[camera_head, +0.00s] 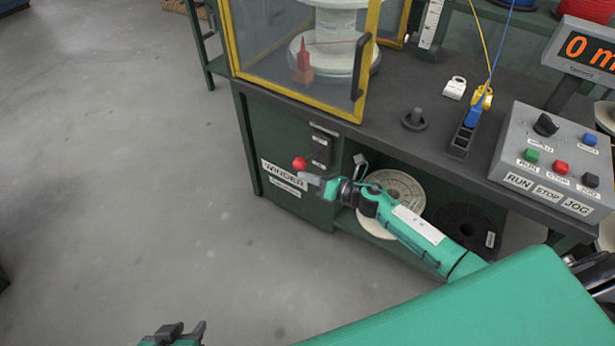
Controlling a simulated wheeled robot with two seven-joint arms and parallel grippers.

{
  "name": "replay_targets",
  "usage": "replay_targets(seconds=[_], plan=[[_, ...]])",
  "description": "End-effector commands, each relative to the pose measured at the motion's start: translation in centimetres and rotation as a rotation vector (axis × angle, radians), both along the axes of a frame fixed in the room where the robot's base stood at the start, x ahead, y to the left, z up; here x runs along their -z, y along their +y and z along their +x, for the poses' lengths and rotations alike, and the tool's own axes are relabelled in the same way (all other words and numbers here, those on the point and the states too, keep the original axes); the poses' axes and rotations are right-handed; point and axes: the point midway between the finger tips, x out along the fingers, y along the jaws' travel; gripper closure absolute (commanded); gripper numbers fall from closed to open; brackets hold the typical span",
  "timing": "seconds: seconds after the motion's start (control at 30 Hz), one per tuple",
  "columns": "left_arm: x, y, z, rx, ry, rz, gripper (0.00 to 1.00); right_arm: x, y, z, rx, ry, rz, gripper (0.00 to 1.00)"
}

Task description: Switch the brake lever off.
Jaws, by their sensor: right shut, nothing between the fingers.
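The brake lever's red ball knob (300,163) shows at the front of the dark green winder cabinet, just above the WINDER label (284,174). Its shaft cannot be made out clearly. A dark plate with small labels (321,148) is on the cabinet face to the upper right of the knob. My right gripper (309,179) is shut and empty, its tips just below and to the right of the knob. I cannot tell whether they touch it. My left gripper (181,332) is at the bottom edge, far from the cabinet and partly cut off.
A yellow-framed clear guard (296,100) stands on the bench above the cabinet. A grey control box (560,160) with RUN, STOP and JOG labels is at right. Spools (398,190) lie on the shelf behind my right arm. Open floor is at left.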

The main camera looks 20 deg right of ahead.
Motion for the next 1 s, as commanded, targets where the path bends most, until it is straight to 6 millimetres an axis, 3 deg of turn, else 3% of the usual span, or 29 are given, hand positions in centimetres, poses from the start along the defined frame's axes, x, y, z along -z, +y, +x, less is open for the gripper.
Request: replay_targets(seconds=[0.77, 1.0], plan=[[-0.2, 0.7, -0.4, -0.009, 0.038, 0.019, 0.65, -0.5, -0.2, 0.2, 0.002, 0.013, 0.022, 1.0], [0.6, -1.0, 0.5, 0.012, -0.054, -0.029, 0.65, 0.6, -0.2, 0.2, 0.001, 0.015, 0.022, 1.0]])
